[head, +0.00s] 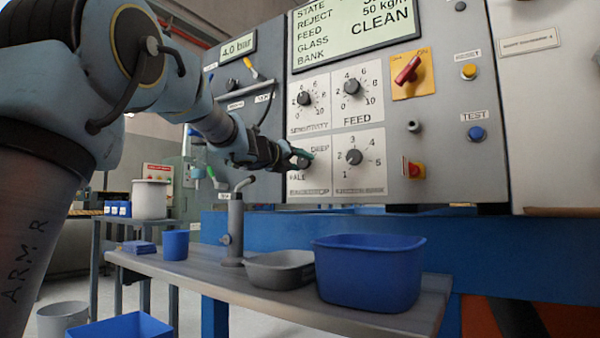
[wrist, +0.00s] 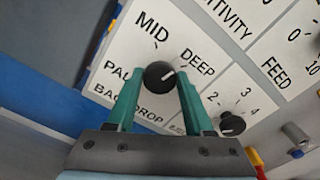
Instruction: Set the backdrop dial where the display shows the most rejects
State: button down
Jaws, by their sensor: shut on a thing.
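The backdrop dial (wrist: 159,76) is a round black knob with a white pointer line. In the wrist view its plate reads PALE, MID and DEEP, and the pointer is turned toward DEEP. My gripper (wrist: 160,80) has its two green fingers shut on the knob, one on each side. In the head view my gripper (head: 300,156) covers most of the dial and part of its plate. The display (head: 350,30) is cut off at the top of the head view. It shows the labels STATE, REJECT, FEED, GLASS and BANK, with CLEAN readable; the reject value cannot be read.
A feed dial (head: 352,87), a sensitivity dial (head: 304,98) and another numbered dial (head: 354,157) sit close by. A red switch (head: 407,70) and TEST button (head: 476,133) are to the right. A bench (head: 200,278) with tubs (head: 368,280) stands below.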

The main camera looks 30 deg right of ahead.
jog(key=m+b, duration=0.3)
jog(key=m, duration=0.2)
jog(key=shift+f, duration=0.15)
jog(key=shift+m, duration=0.3)
dwell(0.3)
jog(key=shift+c, duration=1.5)
grip_release()
jog(key=v, duration=1)
jog(key=shift+s+a, duration=0.2)
jog(key=shift+a, duration=0.15)
